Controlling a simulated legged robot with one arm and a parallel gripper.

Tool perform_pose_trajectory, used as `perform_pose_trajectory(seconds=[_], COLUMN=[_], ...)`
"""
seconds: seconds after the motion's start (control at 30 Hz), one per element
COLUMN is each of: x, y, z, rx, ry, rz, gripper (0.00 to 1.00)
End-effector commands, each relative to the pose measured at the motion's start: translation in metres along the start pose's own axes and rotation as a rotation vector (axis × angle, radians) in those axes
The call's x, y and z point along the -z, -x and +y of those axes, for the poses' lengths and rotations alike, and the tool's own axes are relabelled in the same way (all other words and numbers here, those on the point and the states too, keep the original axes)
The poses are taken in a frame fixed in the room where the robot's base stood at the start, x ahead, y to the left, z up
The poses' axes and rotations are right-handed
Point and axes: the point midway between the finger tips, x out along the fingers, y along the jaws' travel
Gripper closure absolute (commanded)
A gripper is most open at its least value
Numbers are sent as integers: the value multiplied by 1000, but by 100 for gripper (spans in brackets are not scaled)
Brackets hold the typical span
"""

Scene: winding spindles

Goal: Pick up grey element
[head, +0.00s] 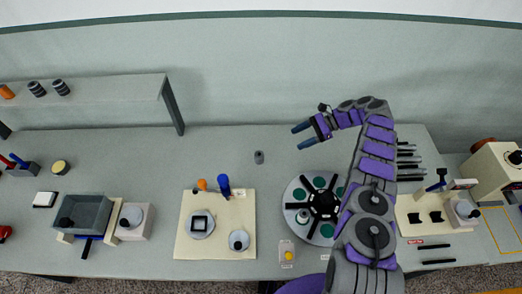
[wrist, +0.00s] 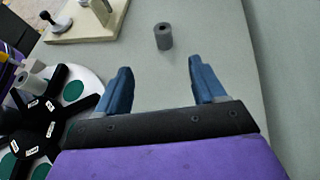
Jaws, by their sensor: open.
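A small grey cylinder with a hole in its top, the grey element (head: 259,157), stands upright on the table near the back, left of my gripper (head: 303,136) in the head view. In the wrist view the grey element (wrist: 163,36) stands beyond the fingertips, between their lines. My gripper, with blue fingers (wrist: 158,82), is open and empty, and apart from the element. Another small grey cylinder (wrist: 30,86) sits on the round turntable in the wrist view.
The round turntable (head: 294,187) with black arms and green discs is below my gripper. A cream board (head: 218,247) with a blue-handled tool (head: 223,185) lies to the left. The table around the grey element is clear; the wall is behind it.

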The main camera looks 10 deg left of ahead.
Motion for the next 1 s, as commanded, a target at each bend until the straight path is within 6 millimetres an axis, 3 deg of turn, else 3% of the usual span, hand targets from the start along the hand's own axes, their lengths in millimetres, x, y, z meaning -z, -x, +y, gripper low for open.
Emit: perform_pose_trajectory(seconds=[0.13, 0.47, 1.0], x=[8, 5, 5], y=[-7, -29, -115], z=[2, 2, 3], rx=[-5, -6, -10], ry=[-13, -14, -16], rz=[-12, -13, -13], gripper=[31, 31, 31])
